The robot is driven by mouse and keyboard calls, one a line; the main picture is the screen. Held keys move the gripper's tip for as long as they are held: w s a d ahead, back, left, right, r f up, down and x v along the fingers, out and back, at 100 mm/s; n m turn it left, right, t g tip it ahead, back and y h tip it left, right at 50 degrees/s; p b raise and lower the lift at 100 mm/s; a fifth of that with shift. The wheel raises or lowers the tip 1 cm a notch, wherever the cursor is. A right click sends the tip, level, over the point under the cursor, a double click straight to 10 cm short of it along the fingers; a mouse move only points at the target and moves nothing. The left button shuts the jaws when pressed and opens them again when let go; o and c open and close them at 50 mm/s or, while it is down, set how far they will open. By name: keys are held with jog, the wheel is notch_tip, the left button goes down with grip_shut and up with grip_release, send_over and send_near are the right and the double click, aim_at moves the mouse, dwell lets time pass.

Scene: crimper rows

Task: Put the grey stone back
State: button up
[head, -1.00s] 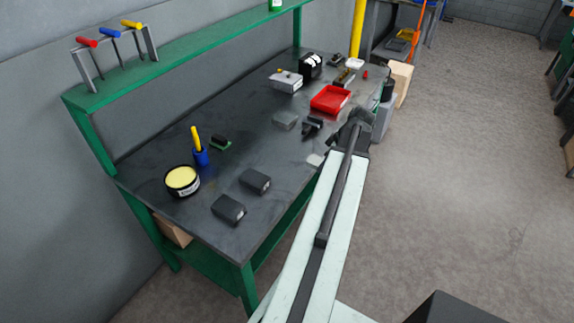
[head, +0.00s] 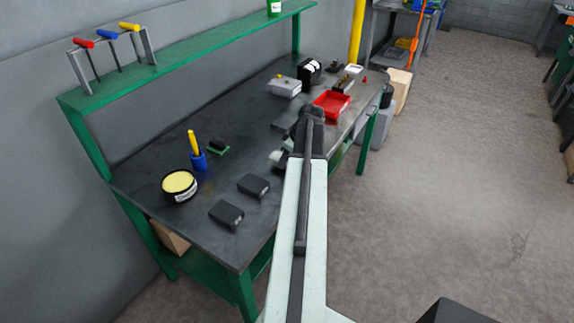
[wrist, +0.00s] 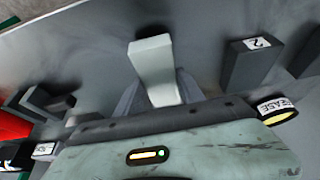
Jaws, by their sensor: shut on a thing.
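A pale grey block, the grey stone (wrist: 152,62), is in the middle of the wrist view. My gripper (wrist: 155,96) is shut on its near end, and the far end sticks out beyond the fingers. The stone is over the dark bench top; I cannot tell whether it touches it. In the head view my gripper (head: 283,158) is over the bench's front half, partly hidden by my arm, and a pale bit shows there.
Two dark blocks (head: 253,186) (head: 227,213) lie on the bench front.

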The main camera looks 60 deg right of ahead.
notch_tip(320, 180, down, 2)
jog(key=shift+f+b, duration=0.2)
jog(key=shift+b, duration=0.25)
jog(key=shift+r, duration=0.25)
jog(key=shift+f, duration=0.15)
jog(key=o, duration=1.2)
jog(key=shift+s+r+p, duration=0.1)
jog(key=shift+r+p, duration=0.4)
jog(key=shift+p, duration=0.1)
jog(key=p+v, duration=1)
jog(key=v, duration=0.1)
jog(key=shift+s, duration=0.15)
